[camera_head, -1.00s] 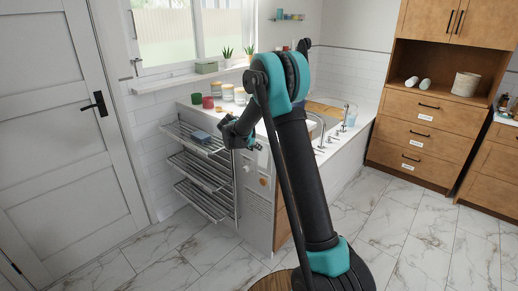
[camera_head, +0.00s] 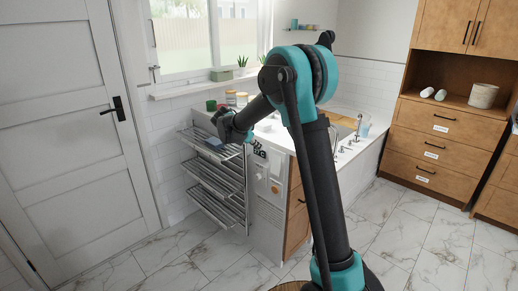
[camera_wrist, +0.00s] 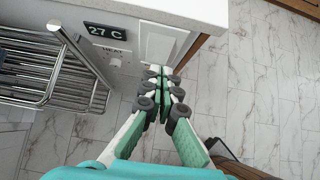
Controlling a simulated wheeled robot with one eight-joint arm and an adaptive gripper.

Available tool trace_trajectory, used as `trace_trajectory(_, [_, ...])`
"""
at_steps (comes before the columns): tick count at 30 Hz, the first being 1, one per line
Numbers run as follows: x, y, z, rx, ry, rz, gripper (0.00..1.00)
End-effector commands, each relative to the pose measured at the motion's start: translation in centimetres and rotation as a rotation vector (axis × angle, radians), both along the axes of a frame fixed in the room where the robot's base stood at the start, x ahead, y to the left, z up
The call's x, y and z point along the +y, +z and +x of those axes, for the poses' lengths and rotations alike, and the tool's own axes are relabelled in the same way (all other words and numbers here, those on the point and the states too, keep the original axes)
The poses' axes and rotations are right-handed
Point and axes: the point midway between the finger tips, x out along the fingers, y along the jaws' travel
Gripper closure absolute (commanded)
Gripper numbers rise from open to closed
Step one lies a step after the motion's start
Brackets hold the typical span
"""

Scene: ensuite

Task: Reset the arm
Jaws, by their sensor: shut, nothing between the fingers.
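My gripper (camera_wrist: 160,88) shows in the wrist view with its green and white fingers together and nothing between them. It points toward the floor and the front of the counter unit. In the head view my arm rises from the lower right and bends down left at a teal elbow. Its dark wrist end (camera_head: 232,126) is in front of the counter, near the top of the metal rack. The fingers are hard to make out there.
A tiered metal rack (camera_head: 217,185) stands left of the counter unit, with a blue item (camera_head: 215,143) on top. A display reading 27 C (camera_wrist: 105,32) is on the counter front. Wooden drawers (camera_head: 437,150) stand at right. The marble floor (camera_head: 420,230) is clear.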

Motion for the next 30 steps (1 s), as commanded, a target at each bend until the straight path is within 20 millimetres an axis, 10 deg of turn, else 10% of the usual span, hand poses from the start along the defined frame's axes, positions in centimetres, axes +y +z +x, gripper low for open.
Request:
trace_trajectory(11, [-2.8, -0.2, -3.2, -0.061, -0.138, 0.131, 1.0])
trace_trajectory(21, [-10.2, -2.4, -16.8, -0.288, -0.737, 0.618, 1.0])
trace_trajectory(30, [-12.8, -6.3, -30.0, -0.465, -1.353, 1.003, 1.0])
